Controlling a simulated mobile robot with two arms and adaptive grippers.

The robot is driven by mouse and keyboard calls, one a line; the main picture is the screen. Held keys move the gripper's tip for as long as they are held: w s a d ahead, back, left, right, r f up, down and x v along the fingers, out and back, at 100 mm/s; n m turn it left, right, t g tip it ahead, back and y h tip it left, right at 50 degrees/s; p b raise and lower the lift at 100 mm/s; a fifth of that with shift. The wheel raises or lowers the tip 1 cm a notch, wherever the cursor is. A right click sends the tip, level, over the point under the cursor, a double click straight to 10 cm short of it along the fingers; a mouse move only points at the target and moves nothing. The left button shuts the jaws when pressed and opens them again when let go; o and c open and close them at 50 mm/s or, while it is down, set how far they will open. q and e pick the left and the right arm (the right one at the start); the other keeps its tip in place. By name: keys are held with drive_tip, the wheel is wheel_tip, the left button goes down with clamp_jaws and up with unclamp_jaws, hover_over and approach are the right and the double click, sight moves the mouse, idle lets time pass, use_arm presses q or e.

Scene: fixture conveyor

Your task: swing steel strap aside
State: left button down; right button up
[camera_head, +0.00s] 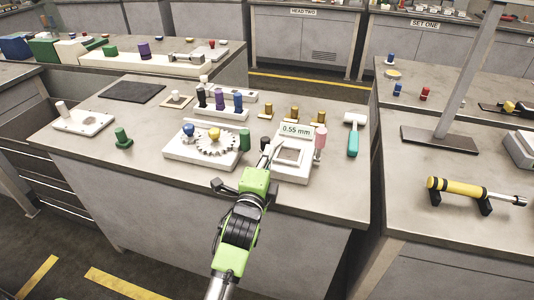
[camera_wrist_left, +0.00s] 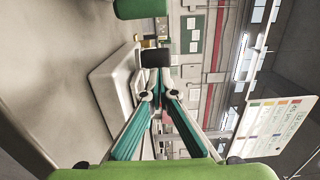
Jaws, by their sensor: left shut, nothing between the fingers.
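A white fixture block (camera_head: 291,174) with a grey square plate (camera_head: 289,154) on it stands near the table's front edge. A pink peg (camera_head: 320,138) stands at its right side and a green cylinder (camera_head: 245,139) to its left. My left gripper (camera_head: 270,149) reaches in from the front, its tips at the block's left side. I cannot tell the steel strap apart from the fingers there. In the left wrist view the fingers (camera_wrist_left: 158,95) are closed together and empty, beside a white block (camera_wrist_left: 108,82) and just below a dark piece (camera_wrist_left: 155,54). My right gripper is not in view.
A "0.55 mm" label (camera_head: 296,129) shows just behind the block. A white gear board (camera_head: 183,158) sits to the left, with brass pegs (camera_head: 294,112) behind. A teal-handled hammer (camera_head: 353,138) lies right. The table's front left is clear.

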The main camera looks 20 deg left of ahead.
use_arm(q)
drive_tip(key=shift+s+a, duration=0.1)
drive_tip(key=shift+r+p, duration=0.1)
drive_tip(key=shift+p, duration=0.25)
drive_tip(key=shift+a+m+h, duration=0.3)
drive_tip(key=shift+a+h, duration=0.1)
drive_tip(key=shift+h, duration=0.1)
drive_tip(key=shift+p, duration=0.3)
drive_tip(key=shift+h, duration=0.3)
